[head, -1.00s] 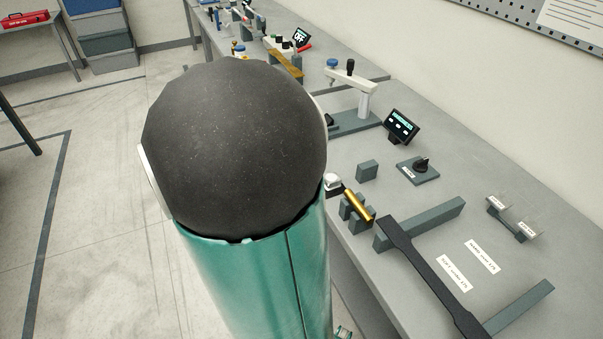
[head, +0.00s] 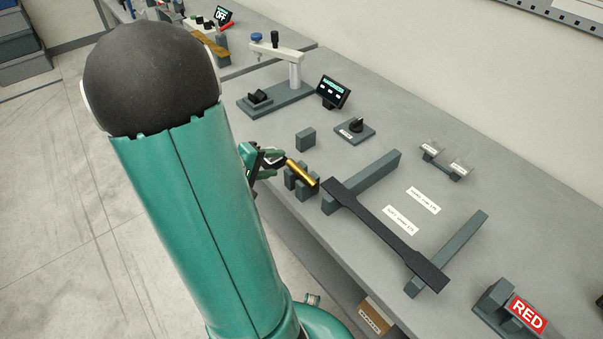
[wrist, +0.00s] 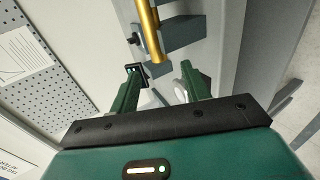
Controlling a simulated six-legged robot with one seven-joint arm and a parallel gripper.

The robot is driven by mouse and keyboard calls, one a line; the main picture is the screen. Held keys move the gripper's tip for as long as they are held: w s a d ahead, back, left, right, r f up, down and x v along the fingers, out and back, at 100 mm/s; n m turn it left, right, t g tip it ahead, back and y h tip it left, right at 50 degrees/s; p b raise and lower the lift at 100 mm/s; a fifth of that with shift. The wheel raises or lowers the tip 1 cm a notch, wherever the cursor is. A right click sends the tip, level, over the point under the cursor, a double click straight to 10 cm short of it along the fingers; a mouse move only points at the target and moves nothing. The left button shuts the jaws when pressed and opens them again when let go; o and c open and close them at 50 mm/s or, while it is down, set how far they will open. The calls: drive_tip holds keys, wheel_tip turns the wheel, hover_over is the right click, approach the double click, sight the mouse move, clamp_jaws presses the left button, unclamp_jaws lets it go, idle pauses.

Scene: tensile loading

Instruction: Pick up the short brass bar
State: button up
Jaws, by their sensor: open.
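The short brass bar (head: 302,173) lies across small grey support blocks (head: 296,187) near the bench's left edge. In the wrist view the bar (wrist: 148,28) runs down from the top edge, over a grey block. My gripper (head: 270,160) is at the bar's near-left end in the head view, partly hidden by my teal arm. In the wrist view my gripper (wrist: 160,80) is open and empty, with the bar's lower end just beyond the fingertips and nearer the left finger. I cannot tell whether they touch.
A long dark specimen (head: 385,235) rests on two grey rails to the right of the bar. A small grey block (head: 306,139), a knob plate (head: 354,129) and a small display (head: 332,92) stand behind. A RED sign (head: 526,315) is at front right.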

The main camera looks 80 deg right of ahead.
drive_tip(key=x, duration=0.3)
drive_tip(key=shift+s, duration=0.25)
clamp_jaws()
drive_tip(key=shift+r, duration=0.1)
